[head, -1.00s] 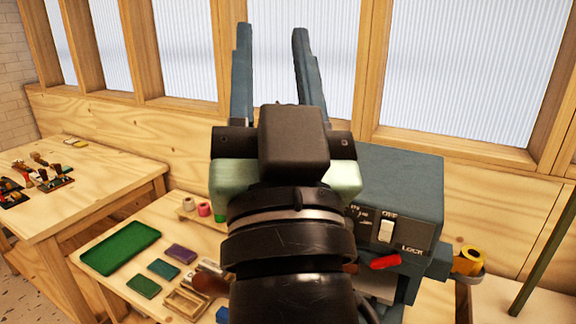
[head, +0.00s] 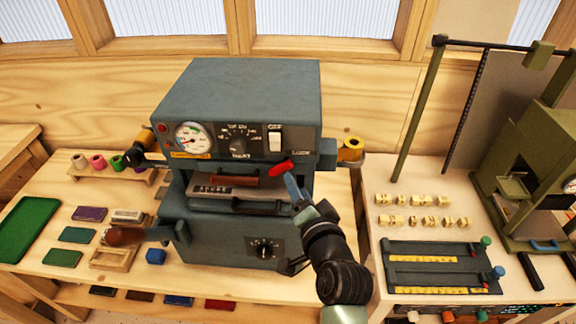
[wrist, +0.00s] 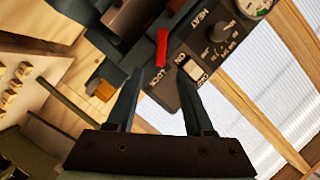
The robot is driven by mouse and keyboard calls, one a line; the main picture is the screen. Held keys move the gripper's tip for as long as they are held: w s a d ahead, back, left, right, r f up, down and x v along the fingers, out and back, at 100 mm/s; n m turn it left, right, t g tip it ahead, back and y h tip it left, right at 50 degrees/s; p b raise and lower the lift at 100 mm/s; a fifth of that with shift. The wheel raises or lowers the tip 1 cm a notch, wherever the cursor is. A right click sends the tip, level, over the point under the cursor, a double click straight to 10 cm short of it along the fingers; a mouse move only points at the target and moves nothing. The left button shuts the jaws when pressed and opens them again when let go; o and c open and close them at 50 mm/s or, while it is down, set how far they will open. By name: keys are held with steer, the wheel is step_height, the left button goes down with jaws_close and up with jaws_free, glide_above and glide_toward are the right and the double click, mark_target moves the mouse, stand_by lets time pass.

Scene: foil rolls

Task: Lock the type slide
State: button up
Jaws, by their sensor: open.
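The grey-blue foil press (head: 235,95) stands on the bench. Its type slide (head: 215,190), with raised letters, sits in the slot below the control panel. A red lever (head: 281,169) is at the slot's upper right, under the word LOCK; it also shows in the wrist view (wrist: 162,47). My gripper (head: 291,184) is at the press's right front, close to the lever. In the wrist view my gripper (wrist: 158,74) is open, its two fingers apart, with the red lever just beyond and between the tips. Whether a finger touches the lever I cannot tell.
A white switch (head: 275,138) and a dial (head: 237,144) are on the panel. A yellow roll (head: 350,149) sits at the press's right side. Wooden type blocks (head: 420,222) and a dark rack (head: 440,268) lie on the right table. A green tray (head: 28,228) is far left.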

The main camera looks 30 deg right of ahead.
mark_target(287, 168)
steer(key=shift+p+x, duration=0.5)
steer(key=shift+x, duration=3.5)
jaws_close()
